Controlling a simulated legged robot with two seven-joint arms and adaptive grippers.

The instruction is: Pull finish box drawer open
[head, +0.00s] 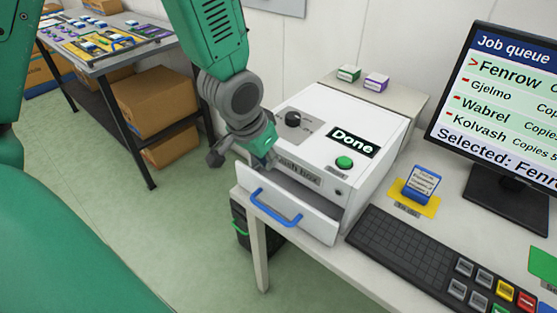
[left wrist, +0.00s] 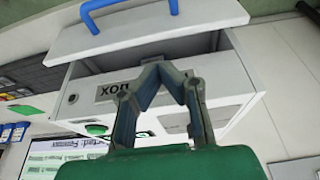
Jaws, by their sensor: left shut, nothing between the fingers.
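The finish box (head: 335,128) is white, with a "Done" display, a dark knob and a green button on top. It stands on the desk. Its drawer (head: 285,208) is partly open, with a gap between the drawer front and the box body. A blue handle (head: 275,207) is on the drawer front; it also shows in the left wrist view (left wrist: 130,10). My left gripper (head: 268,158) is shut and empty, at the box's upper front edge above the open drawer, apart from the handle. Whether it touches the box is unclear. My right gripper is not in view.
A keyboard (head: 425,262) and a monitor (head: 500,110) stand right of the box. Two small boxes (head: 362,78) sit behind. A side table (head: 110,60) with cartons is at left; floor in front is clear.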

